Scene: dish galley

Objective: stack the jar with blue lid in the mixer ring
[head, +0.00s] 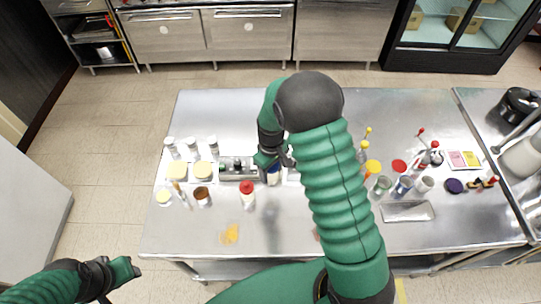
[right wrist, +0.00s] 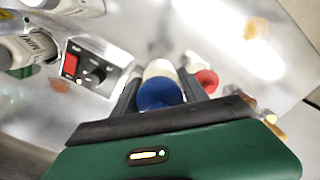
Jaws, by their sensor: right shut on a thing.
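The jar with blue lid (right wrist: 158,92) shows between the fingers of my right gripper (right wrist: 160,98) in the right wrist view, lid toward the camera. In the head view my right gripper (head: 273,163) is over the middle of the steel table, shut on the jar, whose pale side (head: 272,178) shows just below it. A grey device with a red switch and black knobs (right wrist: 95,66), perhaps the mixer, stands left of the jar; it also shows in the head view (head: 238,169). I cannot make out its ring. My left gripper (head: 132,268) is off the table at lower left, its fingers unclear.
A red-capped bottle (head: 248,195) stands close to the jar, front left. Several white-topped shakers and pale-lidded jars crowd the table's left (head: 178,170). Cups, bottles and a metal tray (head: 407,211) fill the right. The table's front middle is mostly clear.

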